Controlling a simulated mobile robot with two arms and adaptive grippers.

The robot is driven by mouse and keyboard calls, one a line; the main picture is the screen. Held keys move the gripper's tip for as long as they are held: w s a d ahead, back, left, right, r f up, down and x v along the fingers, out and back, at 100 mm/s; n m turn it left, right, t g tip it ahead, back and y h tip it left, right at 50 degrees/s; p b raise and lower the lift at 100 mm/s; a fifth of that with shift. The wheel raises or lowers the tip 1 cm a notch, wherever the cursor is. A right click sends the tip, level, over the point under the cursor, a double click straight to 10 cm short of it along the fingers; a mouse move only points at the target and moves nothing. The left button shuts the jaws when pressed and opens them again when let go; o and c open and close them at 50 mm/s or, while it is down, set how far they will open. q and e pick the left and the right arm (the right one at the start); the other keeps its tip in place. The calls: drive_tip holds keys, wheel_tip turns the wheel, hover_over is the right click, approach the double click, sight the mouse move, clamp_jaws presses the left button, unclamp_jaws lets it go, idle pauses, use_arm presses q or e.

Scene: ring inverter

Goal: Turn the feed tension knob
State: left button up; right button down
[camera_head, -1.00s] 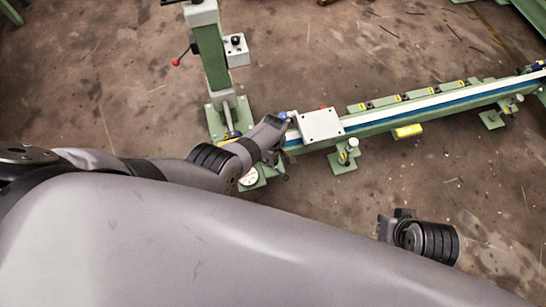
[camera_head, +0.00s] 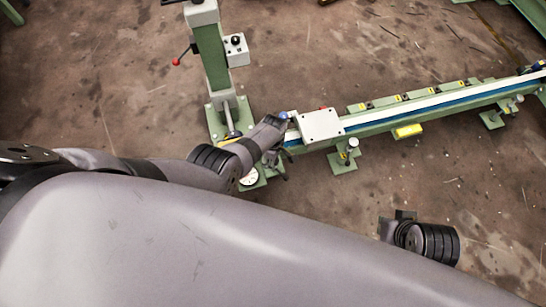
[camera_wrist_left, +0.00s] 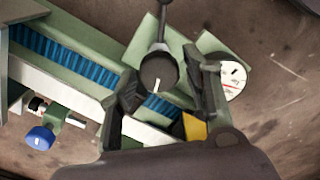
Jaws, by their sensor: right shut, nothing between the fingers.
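In the left wrist view, a round black knob (camera_wrist_left: 158,74) with a white pointer line sits near the end of the green rail. A dark lever with a ball end rises behind it. My left gripper (camera_wrist_left: 160,80) is open, with one finger on each side of the knob; I cannot tell whether either finger touches it. In the head view my left gripper (camera_head: 280,155) is at the near end of the rail and hides the knob. My right gripper (camera_head: 388,228) is shut and empty, above bare floor at the lower right.
A white dial (camera_wrist_left: 232,78) with red marks is right of the knob, and a blue knob (camera_wrist_left: 40,139) is at lower left. The green rail (camera_head: 390,121) carries a white box (camera_head: 320,125). A green post (camera_head: 212,60) with a red-tipped lever stands behind.

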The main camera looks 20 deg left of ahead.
use_arm(q)
drive_tip(key=shift+o, duration=0.7)
drive_tip(key=shift+r, duration=0.1)
drive_tip(key=shift+r, duration=3.65)
